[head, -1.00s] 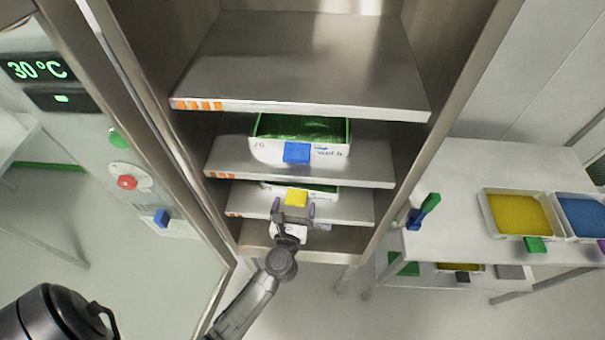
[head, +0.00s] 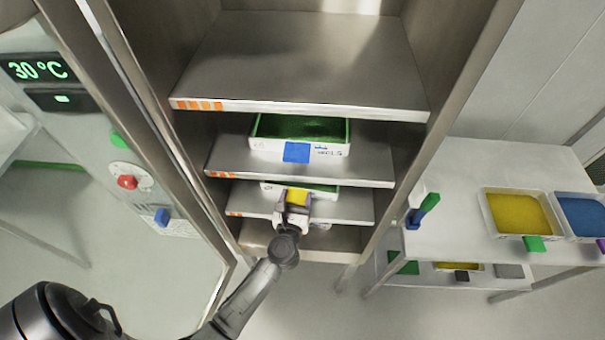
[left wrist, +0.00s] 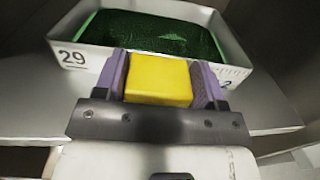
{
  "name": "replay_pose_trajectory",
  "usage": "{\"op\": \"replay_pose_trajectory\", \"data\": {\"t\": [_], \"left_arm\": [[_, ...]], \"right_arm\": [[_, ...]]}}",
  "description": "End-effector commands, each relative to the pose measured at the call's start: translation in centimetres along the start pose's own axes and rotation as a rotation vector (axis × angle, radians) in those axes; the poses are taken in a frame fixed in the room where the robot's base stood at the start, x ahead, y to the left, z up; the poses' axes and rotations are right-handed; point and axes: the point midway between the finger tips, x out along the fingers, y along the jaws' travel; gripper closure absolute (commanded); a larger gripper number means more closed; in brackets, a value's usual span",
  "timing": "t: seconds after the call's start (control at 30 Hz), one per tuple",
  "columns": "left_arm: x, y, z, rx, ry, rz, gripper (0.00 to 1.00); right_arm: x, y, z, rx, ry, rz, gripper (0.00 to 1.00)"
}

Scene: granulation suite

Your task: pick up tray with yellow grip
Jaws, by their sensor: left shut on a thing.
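The tray with the yellow grip is a white tray with green contents on a lower shelf of the steel cabinet. In the head view its wall (head: 270,188) shows only in part, under the shelf above. In the left wrist view its white front wall (left wrist: 75,57), marked 29, faces me. The yellow grip (head: 297,196) sticks out at its front and also shows in the left wrist view (left wrist: 158,80). My left gripper (head: 295,200) is shut on the yellow grip, one purple finger on each side. The tray rests on the shelf. My right gripper is not in view.
A tray with a blue grip (head: 297,152) stands on the shelf (head: 230,155) just above. A cabinet post (head: 400,190) stands to the right. A side table (head: 450,225) holds trays with yellow and blue contents.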

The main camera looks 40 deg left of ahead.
Motion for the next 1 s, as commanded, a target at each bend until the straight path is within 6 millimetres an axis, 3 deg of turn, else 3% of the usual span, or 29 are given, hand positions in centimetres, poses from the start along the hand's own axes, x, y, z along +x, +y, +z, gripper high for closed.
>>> {"op": "replay_pose_trajectory", "data": {"t": [0.2, 0.47, 1.0], "left_arm": [[0.0, 0.0, 0.1, 0.000, -0.002, 0.000, 0.69], [0.0, 0.0, 0.6, -0.001, -0.002, 0.000, 0.69], [0.0, 0.0, 8.9, -0.002, -0.004, 0.000, 0.69]], "right_arm": [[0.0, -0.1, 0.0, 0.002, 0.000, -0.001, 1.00], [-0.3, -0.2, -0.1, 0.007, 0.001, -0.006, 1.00], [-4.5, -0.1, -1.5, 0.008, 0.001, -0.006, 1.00]]}}
